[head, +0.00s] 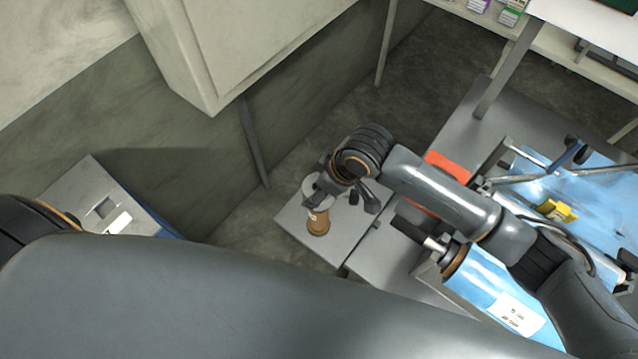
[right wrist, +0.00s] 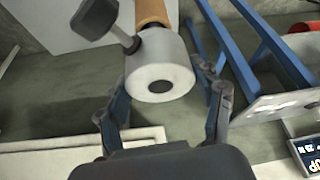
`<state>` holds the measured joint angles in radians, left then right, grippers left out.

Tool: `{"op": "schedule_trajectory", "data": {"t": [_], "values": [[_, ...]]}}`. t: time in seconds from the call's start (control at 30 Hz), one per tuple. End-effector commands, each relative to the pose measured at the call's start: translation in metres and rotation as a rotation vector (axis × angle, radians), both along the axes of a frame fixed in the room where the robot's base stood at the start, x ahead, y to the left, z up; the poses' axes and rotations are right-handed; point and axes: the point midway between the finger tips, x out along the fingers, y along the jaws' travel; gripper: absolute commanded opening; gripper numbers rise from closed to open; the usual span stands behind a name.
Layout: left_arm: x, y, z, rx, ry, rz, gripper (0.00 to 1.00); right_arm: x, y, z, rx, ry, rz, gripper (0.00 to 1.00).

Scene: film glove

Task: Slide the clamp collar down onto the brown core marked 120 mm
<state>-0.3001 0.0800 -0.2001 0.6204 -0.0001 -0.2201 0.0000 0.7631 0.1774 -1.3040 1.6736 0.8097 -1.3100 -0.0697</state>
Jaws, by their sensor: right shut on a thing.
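The clamp collar (head: 314,187) is a pale grey cylinder. In the right wrist view the collar (right wrist: 162,62) shows its round end face with a dark centre hole, and a dark knob sticks out on its left. My right gripper (head: 328,180) is shut on the collar, with its fingers on either side. The brown core (head: 318,224) stands on a grey table, directly below the collar. In the right wrist view the core (right wrist: 151,10) lines up with the collar's far end. How far they overlap is hidden. My left gripper is out of view.
The grey table (head: 294,217) has bare space around the core. A bench with a blue sheet roll (head: 480,290), an orange-red block (head: 450,165) and a yellow part (head: 558,211) stands to the right. A grey cabinet (head: 225,45) hangs behind left.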

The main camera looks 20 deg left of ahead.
Motion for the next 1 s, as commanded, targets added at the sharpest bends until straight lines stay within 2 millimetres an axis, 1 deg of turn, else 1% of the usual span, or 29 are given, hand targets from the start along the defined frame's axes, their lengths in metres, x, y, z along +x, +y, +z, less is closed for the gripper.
{"op": "schedule_trajectory", "data": {"t": [1.0], "values": [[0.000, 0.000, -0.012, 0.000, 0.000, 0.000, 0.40, 0.000, 0.001, -0.025, 0.002, 0.000, 0.000, 0.12]]}}
